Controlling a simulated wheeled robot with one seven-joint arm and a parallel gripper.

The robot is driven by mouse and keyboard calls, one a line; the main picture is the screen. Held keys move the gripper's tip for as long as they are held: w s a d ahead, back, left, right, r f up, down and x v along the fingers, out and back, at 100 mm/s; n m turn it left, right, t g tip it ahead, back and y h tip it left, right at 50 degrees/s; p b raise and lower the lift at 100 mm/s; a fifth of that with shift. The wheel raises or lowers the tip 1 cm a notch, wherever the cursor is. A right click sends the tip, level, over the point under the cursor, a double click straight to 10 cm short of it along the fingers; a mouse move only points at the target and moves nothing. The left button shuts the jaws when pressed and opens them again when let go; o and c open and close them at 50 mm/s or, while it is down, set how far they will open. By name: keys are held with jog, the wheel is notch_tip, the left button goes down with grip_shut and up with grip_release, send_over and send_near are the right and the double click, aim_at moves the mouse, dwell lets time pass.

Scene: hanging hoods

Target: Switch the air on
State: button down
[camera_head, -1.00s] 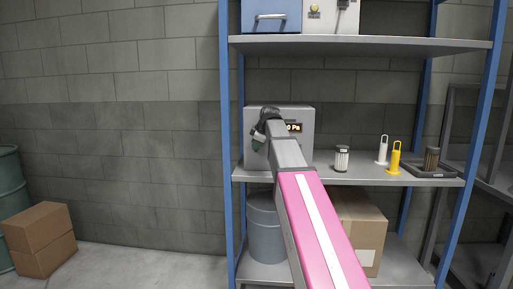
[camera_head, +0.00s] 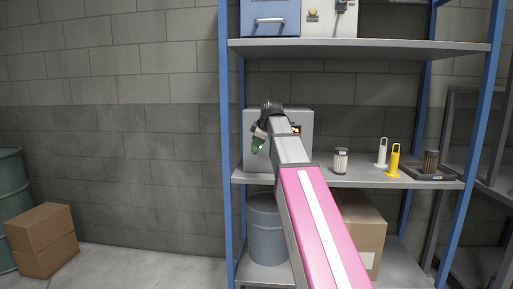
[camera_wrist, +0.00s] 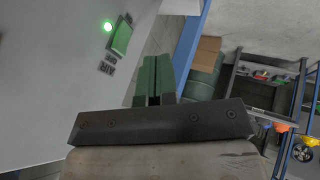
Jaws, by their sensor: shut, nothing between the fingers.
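The grey box (camera_head: 300,118) stands on the middle shelf, partly hidden behind my arm. In the wrist view its pale face (camera_wrist: 50,80) fills the left side. My gripper (camera_wrist: 157,62) has green fingers, shut together and empty. They appear to the right of the switch in the wrist view, apart from it. In the head view my gripper (camera_head: 256,145) is in front of the box's left part. The box's display is mostly covered by my arm.
A small filter jar (camera_head: 340,161), a white holder (camera_head: 382,153), a yellow holder (camera_head: 394,161) and a dark tray (camera_head: 447,174) stand to the right on the shelf. A blue post (camera_head: 227,200) rises at the left. The space left of the shelf is open.

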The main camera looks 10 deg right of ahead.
jog(key=v, duration=0.5)
jog(key=shift+s+r, duration=0.15)
jog(key=shift+s, duration=0.4)
notch_tip(320, 180, down, 17)
jog(key=s+m+g, duration=0.1)
jog(key=m+g, duration=0.1)
jog(key=m, duration=0.2)
jog(key=s+f+m+g+h, duration=0.1)
jog(key=s+f+m, duration=0.2)
jog(key=s+f, duration=0.4)
jog(key=s+f+m+g+h, duration=0.1)
jog(key=s+f, duration=0.5)
jog(key=f, duration=1.2)
jog(key=s+f+m+g, duration=0.2)
jog(key=s+f+m, duration=0.3)
jog(key=f, duration=0.8)
jog(key=s, duration=0.2)
jog(key=shift+s+m+h, duration=0.3)
jog(key=shift+m+h, duration=0.1)
jog(key=shift+d, duration=0.1)
